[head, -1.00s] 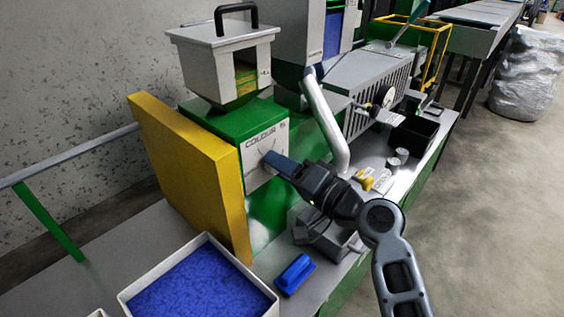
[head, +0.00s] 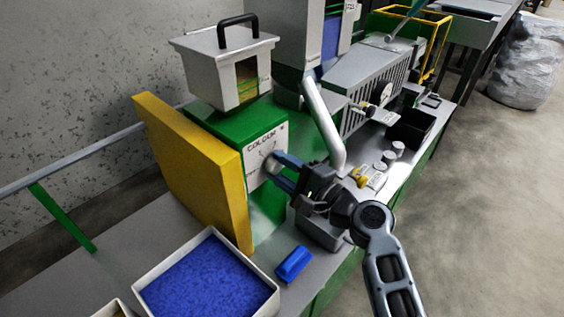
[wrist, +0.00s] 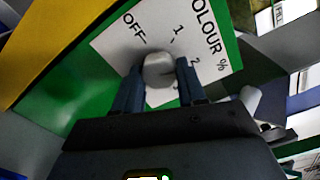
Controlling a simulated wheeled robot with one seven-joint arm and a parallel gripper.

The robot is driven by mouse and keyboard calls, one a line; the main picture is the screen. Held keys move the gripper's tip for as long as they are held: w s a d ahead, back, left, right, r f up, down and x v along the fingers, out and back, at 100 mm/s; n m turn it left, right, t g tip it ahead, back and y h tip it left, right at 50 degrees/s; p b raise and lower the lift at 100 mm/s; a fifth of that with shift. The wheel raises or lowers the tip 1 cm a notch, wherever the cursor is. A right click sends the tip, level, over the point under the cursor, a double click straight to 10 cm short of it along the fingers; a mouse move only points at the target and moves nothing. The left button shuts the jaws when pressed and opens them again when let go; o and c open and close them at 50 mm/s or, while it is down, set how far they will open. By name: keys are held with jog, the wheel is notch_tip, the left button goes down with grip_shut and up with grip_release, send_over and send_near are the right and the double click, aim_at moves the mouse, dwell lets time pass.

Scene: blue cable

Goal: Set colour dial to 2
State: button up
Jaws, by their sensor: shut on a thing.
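The colour dial is a round light-grey knob (wrist: 159,70) on a white plate (wrist: 110,42) marked COLOUR %, with OFF, 1 and 2 around it. The lower marks are partly hidden by my fingers. My gripper (wrist: 158,77) has its two blue fingers on either side of the knob and is shut on it. In the head view the plate (head: 262,146) is on the front of the green machine, and my gripper (head: 281,167) reaches it from the right. I cannot tell which mark the dial points to.
A yellow panel (head: 190,165) stands left of the plate. A slanted grey pipe (head: 325,125) rises close behind my gripper. A white tray of blue granules (head: 208,285) and a blue scoop-like object (head: 293,264) lie in front. A black bin (head: 411,131) stands farther right.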

jog(key=shift+m, duration=0.6)
jog(key=shift+f+p, duration=0.1)
jog(key=shift+p, duration=0.25)
jog(key=o, duration=1)
jog(key=shift+o, duration=0.2)
jog(key=v, duration=0.7)
jog(key=shift+s+d+b, duration=0.25)
jog(key=shift+d+b, duration=0.1)
jog(key=shift+b, duration=0.1)
